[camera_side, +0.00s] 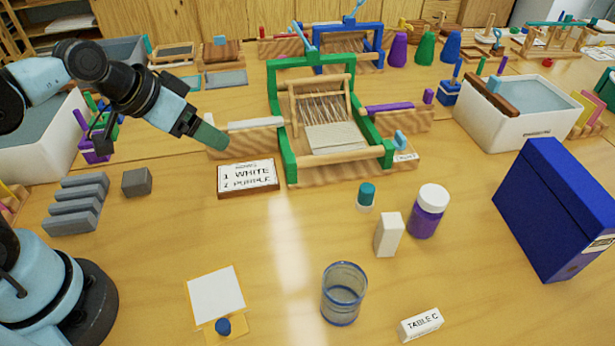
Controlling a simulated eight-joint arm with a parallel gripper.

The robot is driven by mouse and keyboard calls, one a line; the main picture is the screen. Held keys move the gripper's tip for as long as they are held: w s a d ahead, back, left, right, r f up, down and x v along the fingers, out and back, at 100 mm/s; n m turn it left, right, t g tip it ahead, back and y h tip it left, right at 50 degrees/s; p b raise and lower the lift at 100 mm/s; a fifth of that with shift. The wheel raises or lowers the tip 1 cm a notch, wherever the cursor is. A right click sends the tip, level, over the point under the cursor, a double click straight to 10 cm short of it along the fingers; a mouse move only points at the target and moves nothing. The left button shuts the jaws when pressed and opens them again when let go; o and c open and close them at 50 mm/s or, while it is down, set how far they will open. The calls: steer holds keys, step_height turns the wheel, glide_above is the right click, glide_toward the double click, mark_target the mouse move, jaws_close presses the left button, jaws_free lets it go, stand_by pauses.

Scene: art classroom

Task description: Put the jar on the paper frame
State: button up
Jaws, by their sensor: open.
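A clear, bluish glass jar (344,293) stands upright and looks empty on the table at the front centre. A purple jar with a white lid (428,211) stands upright farther back on the right. A flat white sheet with a thin yellow border and a blue knob, likely the paper frame (215,295), lies left of the glass jar; nothing stands on its white area. My gripper (211,137) is at the end of my arm at the upper left, above the table near the loom's left side, well away from both jars. It is open; its separate fingers are hard to make out.
A white block (389,235) and a small teal-capped bottle (366,196) stand behind the glass jar. A "TABLE C" block (420,324) lies at the front. A green loom (330,120), a sign (248,177) and a blue box file (556,208) stand around.

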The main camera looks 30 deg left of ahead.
steer(key=w+d+m+h, duration=0.3)
steer(key=w+d+m, duration=0.1)
steer(key=d, duration=0.3)
steer(key=w+d+m+h, duration=0.3)
steer(key=w+d, duration=0.1)
steer(key=d, duration=0.4)
steer(key=m+g+h, duration=0.2)
steer(key=m+h, duration=0.3)
glide_toward(429, 193)
steer(key=x, duration=0.4)
steer(key=shift+d+f, duration=0.35)
steer(key=shift+x, duration=3.15)
steer(key=shift+w+r, duration=0.1)
steer(key=c, duration=1.4)
steer(key=shift+r, duration=0.1)
